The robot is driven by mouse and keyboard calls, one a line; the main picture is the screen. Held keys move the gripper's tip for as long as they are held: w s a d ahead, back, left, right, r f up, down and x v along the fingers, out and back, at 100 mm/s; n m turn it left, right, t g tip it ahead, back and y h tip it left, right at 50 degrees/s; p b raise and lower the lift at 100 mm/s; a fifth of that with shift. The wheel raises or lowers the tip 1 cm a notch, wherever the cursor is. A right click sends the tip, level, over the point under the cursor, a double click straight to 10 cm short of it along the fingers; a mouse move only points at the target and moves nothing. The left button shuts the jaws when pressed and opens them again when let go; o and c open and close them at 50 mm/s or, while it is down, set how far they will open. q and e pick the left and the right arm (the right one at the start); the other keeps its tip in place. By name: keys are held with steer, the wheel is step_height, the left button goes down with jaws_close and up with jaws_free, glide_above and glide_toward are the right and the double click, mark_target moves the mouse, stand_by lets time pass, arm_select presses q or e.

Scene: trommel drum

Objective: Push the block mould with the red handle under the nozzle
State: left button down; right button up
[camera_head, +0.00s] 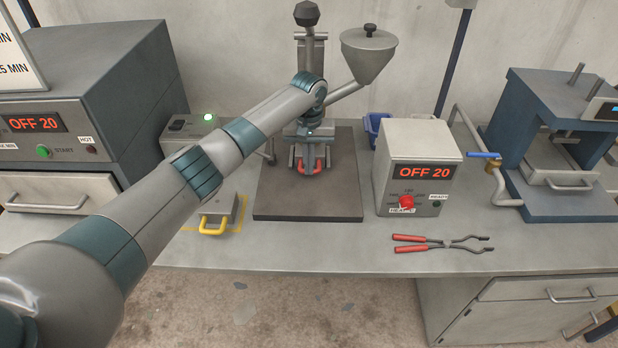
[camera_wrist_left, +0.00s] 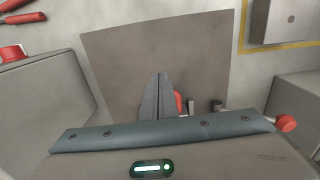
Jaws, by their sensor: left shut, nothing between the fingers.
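The red handle (camera_head: 301,168) of the block mould shows low at the front of the injection press, on the dark base plate (camera_head: 300,200). The mould's body is mostly hidden behind my left gripper (camera_head: 312,168), which points down at the handle. In the left wrist view the gripper's fingers (camera_wrist_left: 163,98) are together and empty. A red part of the handle (camera_wrist_left: 179,104) shows right beside them; whether they touch it I cannot tell. The press (camera_head: 310,50) carries a grey hopper (camera_head: 368,55). The nozzle is hidden behind my arm. My right gripper is not in view.
A yellow-handled mould (camera_head: 213,220) sits in a yellow-marked square left of the plate. A heater control box (camera_head: 412,170) stands close on the right, with red-handled pliers (camera_head: 440,243) in front. The front of the base plate is clear.

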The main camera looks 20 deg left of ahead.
arm_select(q)
steer(key=shift+r+b, duration=0.3)
steer(key=shift+r, duration=1.15)
